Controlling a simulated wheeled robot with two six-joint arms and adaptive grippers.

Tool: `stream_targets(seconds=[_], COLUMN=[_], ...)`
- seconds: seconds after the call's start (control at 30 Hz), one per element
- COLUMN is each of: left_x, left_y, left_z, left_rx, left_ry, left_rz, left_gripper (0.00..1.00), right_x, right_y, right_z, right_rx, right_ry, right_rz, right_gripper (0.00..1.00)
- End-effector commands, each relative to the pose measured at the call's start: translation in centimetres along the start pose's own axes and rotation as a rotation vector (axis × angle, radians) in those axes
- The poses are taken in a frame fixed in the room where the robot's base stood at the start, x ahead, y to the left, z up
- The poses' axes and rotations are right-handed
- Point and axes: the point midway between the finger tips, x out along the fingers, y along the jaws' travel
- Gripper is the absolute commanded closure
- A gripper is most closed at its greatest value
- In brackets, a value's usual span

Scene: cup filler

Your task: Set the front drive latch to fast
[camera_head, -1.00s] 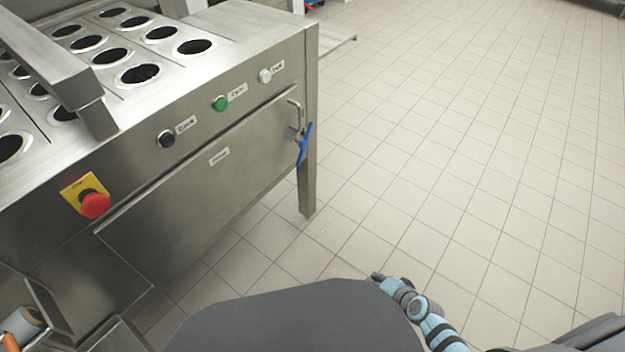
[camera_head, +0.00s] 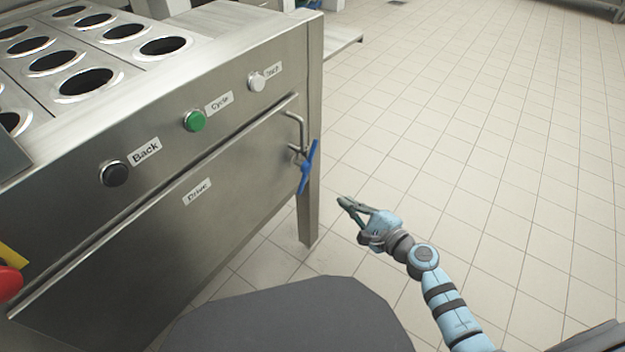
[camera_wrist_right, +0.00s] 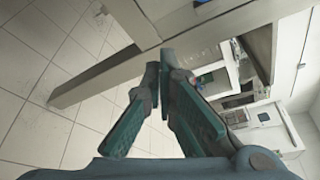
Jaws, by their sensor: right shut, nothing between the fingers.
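The front drive latch is a blue handle (camera_head: 309,167) at the right end of the steel drive panel (camera_head: 165,225), which carries a "Drive" label (camera_head: 197,191). The handle stands steeply, its top leaning slightly right. My right gripper (camera_head: 343,201) is in the open space right of and below the handle in the head view, apart from it and empty. In the right wrist view its teal fingers (camera_wrist_right: 160,70) are shut, pointing toward the machine's steel frame. I cannot make out the latch there. My left gripper is not in view.
Above the panel are black (camera_head: 114,173), green (camera_head: 194,121) and white (camera_head: 257,82) buttons, with a red stop button (camera_head: 9,283) at the left edge. A bent metal bar (camera_head: 299,128) sits above the latch. A machine leg (camera_head: 309,215) stands beside it. Tiled floor on the right is clear.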

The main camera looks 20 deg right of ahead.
Motion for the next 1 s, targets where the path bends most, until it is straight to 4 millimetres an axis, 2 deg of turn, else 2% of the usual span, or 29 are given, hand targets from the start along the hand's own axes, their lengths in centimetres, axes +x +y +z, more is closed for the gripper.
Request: stream_targets(seconds=[0.23, 0.37, 0.47, 0.63, 0.87, 0.9, 1.0], left_x=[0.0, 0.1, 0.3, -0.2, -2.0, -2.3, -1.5], left_y=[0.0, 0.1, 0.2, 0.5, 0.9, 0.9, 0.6], left_z=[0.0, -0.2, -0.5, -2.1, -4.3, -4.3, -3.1], left_rx=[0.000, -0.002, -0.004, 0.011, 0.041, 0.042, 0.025], left_ry=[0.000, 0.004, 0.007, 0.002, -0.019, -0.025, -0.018], left_rz=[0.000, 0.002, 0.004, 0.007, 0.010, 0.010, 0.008], left_gripper=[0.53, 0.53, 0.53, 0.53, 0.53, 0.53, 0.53], right_x=[0.1, 1.0, 2.5, 5.9, 9.9, 10.2, 9.5], right_y=[0.1, 0.1, 0.1, 0.2, 0.3, 0.2, -0.2], right_z=[0.0, 0.0, 0.0, -0.1, -0.2, 0.1, 1.6], right_rx=[-0.001, -0.001, 0.001, -0.001, 0.000, 0.000, 0.000], right_ry=[-0.001, 0.000, -0.001, 0.000, 0.000, 0.000, 0.000], right_rz=[0.001, 0.000, -0.001, -0.001, 0.000, 0.001, 0.002], right_gripper=[1.00, 1.00, 1.00, 1.00, 1.00, 1.00, 1.00])
